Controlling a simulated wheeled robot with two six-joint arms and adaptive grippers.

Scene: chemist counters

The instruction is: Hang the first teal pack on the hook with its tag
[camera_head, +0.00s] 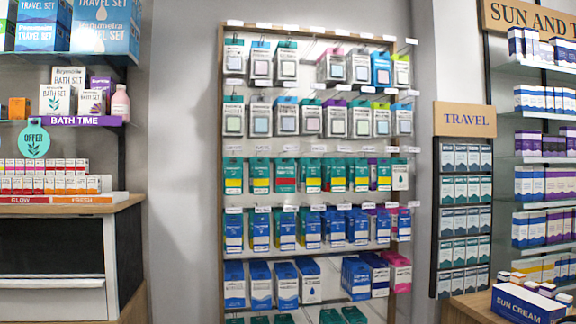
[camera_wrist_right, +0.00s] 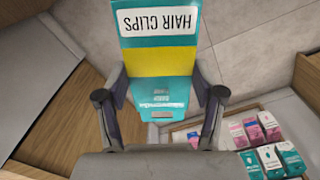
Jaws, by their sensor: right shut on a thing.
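A teal pack (camera_wrist_right: 158,58) with a yellow band and a white "HAIR CLIPS" label is in the right wrist view. My right gripper (camera_wrist_right: 160,82) is shut on it, one finger at each side; the label reads upside down. In the head view, a hook rack (camera_head: 221,130) holds rows of hanging packs. Its middle row has teal packs with yellow bands (camera_head: 233,177) and others with red. White tags (camera_head: 290,148) sit at the hook ends above them; their print is too small to read. Neither gripper shows in the head view.
A counter (camera_head: 60,250) with boxes stands left of the rack. A travel panel (camera_head: 465,119) and shelves (camera_head: 540,158) stand to the right. In the right wrist view, pink boxes (camera_wrist_right: 268,127) and teal boxes (camera_wrist_right: 291,157) are at lower right, with wooden surfaces (camera_wrist_right: 65,105) at left.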

